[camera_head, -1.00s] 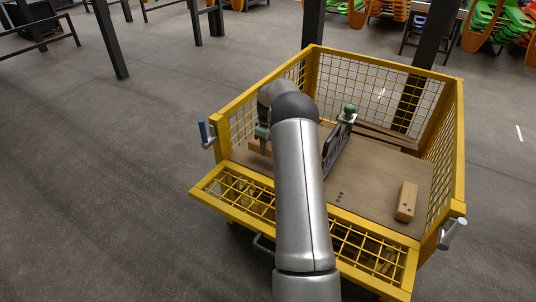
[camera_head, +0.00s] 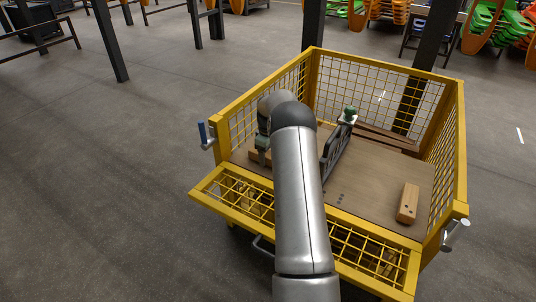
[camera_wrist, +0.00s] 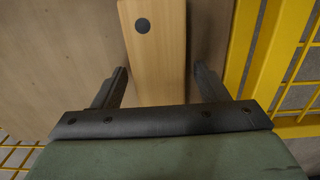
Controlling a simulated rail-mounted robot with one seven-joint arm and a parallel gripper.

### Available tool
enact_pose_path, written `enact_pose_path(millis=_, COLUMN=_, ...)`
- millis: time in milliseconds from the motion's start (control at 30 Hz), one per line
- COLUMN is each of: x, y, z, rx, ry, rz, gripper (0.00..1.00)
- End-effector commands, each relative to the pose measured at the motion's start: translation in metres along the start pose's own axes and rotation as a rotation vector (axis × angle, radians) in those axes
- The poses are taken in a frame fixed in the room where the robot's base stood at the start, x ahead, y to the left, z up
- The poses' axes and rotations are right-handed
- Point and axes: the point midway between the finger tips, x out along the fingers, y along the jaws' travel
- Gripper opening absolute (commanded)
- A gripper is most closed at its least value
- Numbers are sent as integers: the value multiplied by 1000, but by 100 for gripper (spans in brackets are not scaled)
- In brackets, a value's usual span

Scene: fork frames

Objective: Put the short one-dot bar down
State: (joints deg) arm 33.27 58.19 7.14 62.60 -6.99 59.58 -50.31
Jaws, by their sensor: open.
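The short one-dot bar is pale wood with one dark dot; in the wrist view the bar (camera_wrist: 158,60) lies on the brown board (camera_wrist: 75,60). My gripper (camera_wrist: 162,74) is open, one finger on each side of the bar's near end, with slim gaps showing. In the head view my gripper (camera_head: 263,155) is low over the left part of the board (camera_head: 365,175), and the bar (camera_head: 253,155) shows only partly beside it. My arm hides much of the board's middle.
The board lies inside a yellow mesh cage (camera_head: 462,140). Another wooden bar (camera_head: 408,203) lies at the right of the board. A dark upright rack (camera_head: 337,147) with a green-topped item (camera_head: 349,115) stands mid-board. The cage's left wall is close to my gripper.

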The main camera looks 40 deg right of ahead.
Motion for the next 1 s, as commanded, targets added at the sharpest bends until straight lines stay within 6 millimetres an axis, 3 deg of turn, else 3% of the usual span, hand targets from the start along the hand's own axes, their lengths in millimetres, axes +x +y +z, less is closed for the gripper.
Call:
enact_pose_path(millis=167, x=-12, y=0, z=0, rx=0, ry=1, rz=1, gripper=67)
enact_pose_path(millis=633, x=-106, y=0, z=0, rx=0, ry=1, rz=2, gripper=67)
enact_pose_path(millis=1000, x=-128, y=-6, z=-2, rx=1, ry=-1, rz=0, gripper=67)
